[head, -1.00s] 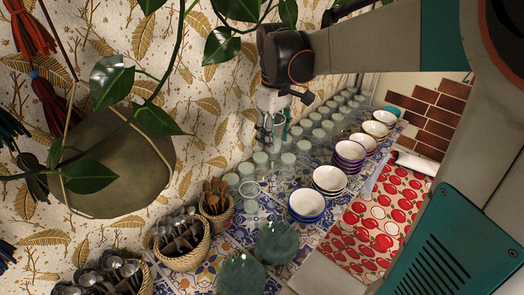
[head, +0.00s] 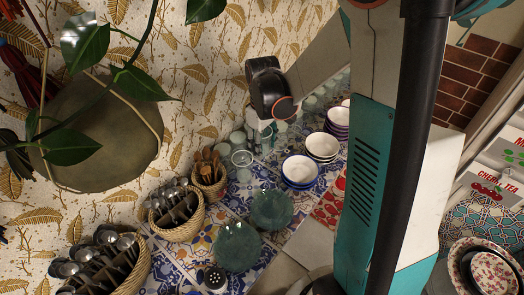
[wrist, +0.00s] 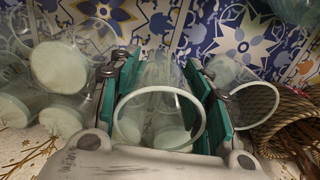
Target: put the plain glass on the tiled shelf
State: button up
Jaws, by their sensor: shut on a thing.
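In the wrist view a plain clear glass (wrist: 160,91) stands between the two teal finger pads of my gripper (wrist: 166,105), its open rim facing the camera. My gripper is shut on it. In the head view my gripper (head: 264,140) is low among the glasses by the wall; its fingers and the held glass are hard to make out there. A blue-and-white tiled surface (head: 222,215) lies under the glasses, bowls and baskets. Another patterned tiled surface (head: 480,222) shows at lower right. I cannot tell which one is the tiled shelf.
Another glass (wrist: 245,95) stands close right of my gripper, and several glasses (wrist: 60,65) crowd its left. Baskets of cutlery (head: 178,215), teal glass dishes (head: 238,247) and stacked bowls (head: 300,170) share the surface. A floral bowl (head: 485,270) stands at lower right.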

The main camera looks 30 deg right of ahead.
jog(key=shift+s+f, duration=0.1)
jog(key=shift+f, duration=1.7)
jog(key=shift+f, duration=0.15)
jog(key=o, duration=1.2)
notch_tip(320, 180, up, 12)
jog(key=shift+r, duration=0.15)
